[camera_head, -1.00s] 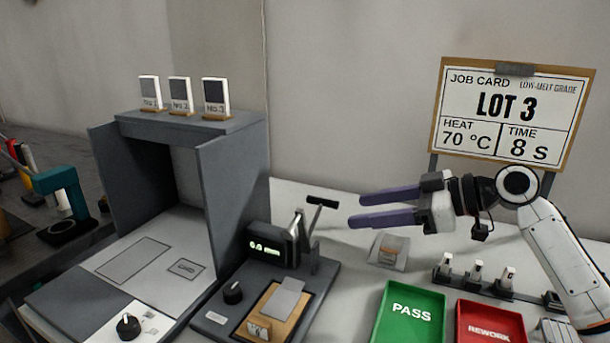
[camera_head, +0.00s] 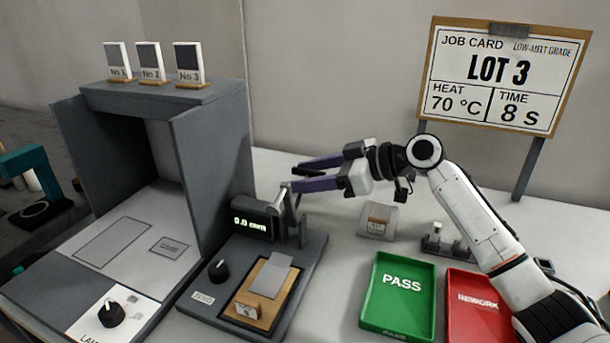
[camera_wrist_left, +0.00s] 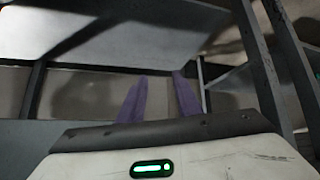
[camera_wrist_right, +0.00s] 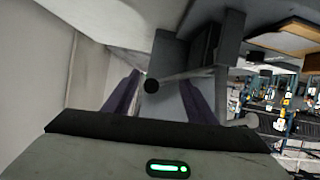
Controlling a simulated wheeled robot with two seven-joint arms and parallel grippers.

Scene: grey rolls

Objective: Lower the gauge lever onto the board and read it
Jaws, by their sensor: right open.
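The gauge (camera_head: 252,224) stands behind a tan board (camera_head: 290,300) with a grey plate (camera_head: 271,281) on it. Its green display seems to read 0.0. The pale lever arm (camera_head: 283,201) rises beside the display; its handle is mostly hidden by my right gripper (camera_head: 292,177).
A grey cabinet (camera_head: 215,145) stands left of the gauge. A green PASS tray (camera_head: 395,310) and red REWORK tray (camera_head: 470,310) lie at right, the latter partly behind my right arm. A small grey holder (camera_head: 377,222) stands behind the PASS tray. The job card (camera_head: 505,75) stands at back right.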

